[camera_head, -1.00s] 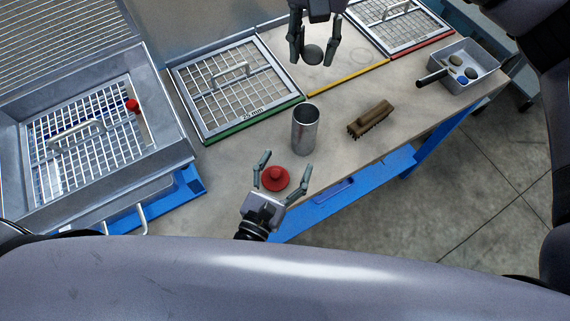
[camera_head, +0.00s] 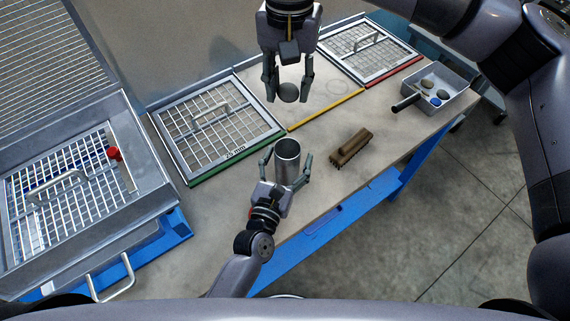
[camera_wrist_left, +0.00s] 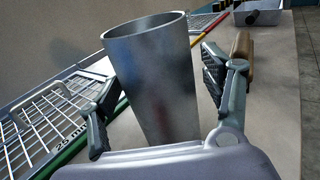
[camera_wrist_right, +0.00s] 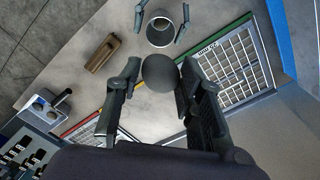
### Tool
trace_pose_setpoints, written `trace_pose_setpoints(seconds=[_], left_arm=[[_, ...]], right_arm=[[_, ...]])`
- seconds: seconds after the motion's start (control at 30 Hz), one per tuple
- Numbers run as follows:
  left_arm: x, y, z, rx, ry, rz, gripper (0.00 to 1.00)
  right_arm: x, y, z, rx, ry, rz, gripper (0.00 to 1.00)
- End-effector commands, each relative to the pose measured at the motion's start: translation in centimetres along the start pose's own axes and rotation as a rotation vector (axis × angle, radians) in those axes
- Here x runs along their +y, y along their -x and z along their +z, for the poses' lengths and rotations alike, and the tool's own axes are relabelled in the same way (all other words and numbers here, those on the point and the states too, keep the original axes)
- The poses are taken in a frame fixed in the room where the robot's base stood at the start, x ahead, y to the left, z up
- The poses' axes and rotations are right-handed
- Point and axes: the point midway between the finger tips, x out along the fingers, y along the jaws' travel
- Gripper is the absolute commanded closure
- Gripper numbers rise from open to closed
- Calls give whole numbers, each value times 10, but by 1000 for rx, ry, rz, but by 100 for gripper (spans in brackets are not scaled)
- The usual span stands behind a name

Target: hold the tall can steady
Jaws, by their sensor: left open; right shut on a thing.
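The tall can (camera_head: 288,158) is a grey metal cylinder, open at the top, standing upright on the bench. It fills the middle of the left wrist view (camera_wrist_left: 158,85) and shows at the top of the right wrist view (camera_wrist_right: 160,32). My left gripper (camera_head: 286,168) is open, with one finger on each side of the can. In the left wrist view a gap shows beside the right finger; contact at the left finger is unclear. My right gripper (camera_head: 288,88) is shut on a dark round stone (camera_wrist_right: 160,73) above the bench, beyond the can.
A brown brush (camera_head: 351,147) lies right of the can. A green-edged sieve frame (camera_head: 185,183) is at left, a red-edged one (camera_head: 399,70) at the back. A metal tray (camera_head: 455,97) holds stones.

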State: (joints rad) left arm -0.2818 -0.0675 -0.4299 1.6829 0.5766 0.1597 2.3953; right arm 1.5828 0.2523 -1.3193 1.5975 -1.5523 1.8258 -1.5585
Motion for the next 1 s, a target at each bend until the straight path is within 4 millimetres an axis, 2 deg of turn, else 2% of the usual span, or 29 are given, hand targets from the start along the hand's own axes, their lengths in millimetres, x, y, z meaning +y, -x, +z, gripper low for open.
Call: trace_pose_setpoints(seconds=[0.17,1.0], left_arm=[[0,0,0,0,0,0,28],[0,0,0,0,-1,0,81]], right_arm=[[0,0,0,0,0,0,94],[0,0,0,0,0,0,94]])
